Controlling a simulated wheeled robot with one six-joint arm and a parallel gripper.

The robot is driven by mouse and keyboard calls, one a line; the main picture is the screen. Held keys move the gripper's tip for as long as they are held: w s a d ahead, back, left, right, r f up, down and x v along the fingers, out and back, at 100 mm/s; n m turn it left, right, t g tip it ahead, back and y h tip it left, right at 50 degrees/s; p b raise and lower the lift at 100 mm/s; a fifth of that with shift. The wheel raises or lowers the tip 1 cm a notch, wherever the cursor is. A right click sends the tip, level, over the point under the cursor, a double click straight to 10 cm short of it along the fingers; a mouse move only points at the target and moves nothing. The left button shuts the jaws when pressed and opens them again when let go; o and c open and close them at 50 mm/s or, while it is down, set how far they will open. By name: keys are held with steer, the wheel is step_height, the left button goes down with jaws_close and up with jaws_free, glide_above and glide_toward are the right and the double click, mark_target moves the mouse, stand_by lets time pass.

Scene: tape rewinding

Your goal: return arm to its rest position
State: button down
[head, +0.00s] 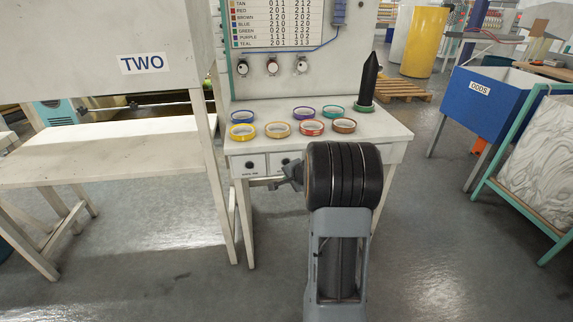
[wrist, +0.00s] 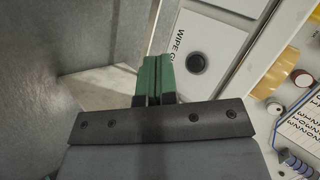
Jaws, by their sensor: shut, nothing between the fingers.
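My arm (head: 343,178) stands in front of the bench, its thick black joint hiding part of the bench front. In the wrist view my gripper (wrist: 153,75) shows two green fingers pressed together, with nothing between them. Beside them is a white drawer front with a black knob (wrist: 196,62) and a partly hidden label; I see no contact with it. In the head view the gripper's fingertips are hard to make out.
On the bench (head: 233,148) lie several coloured tape rolls, including a blue one (head: 242,117) and a red one (head: 311,128). A black cone (head: 369,82) stands at the back right. A blue ODDS bin (head: 487,108) is right; grey floor (head: 160,240) is clear at left.

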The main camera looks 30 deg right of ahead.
stand_by(0.4)
steer(key=s+a+r+n+g+y+p, duration=0.2)
steer(key=s+a+r+n+g+p, duration=0.15)
steer(key=s+a, duration=0.35)
steer(key=s+a+r+n+g+y+p, duration=0.25)
steer(key=s+a+r+n, duration=0.2)
steer(key=a, duration=0.45)
steer(key=s+a+r+n+h+p, duration=0.2)
steer(key=s+a+r+n+p, duration=0.2)
steer(key=r, duration=0.5)
steer(key=s+a+r+n+h+p, duration=0.2)
steer(key=s+a+r+n+p, duration=0.2)
steer(key=s+r+p, duration=0.4)
steer(key=shift+a+r+p, duration=0.65)
steer(key=shift+a+p, duration=0.1)
steer(key=shift+a, duration=0.1)
stand_by(2.6)
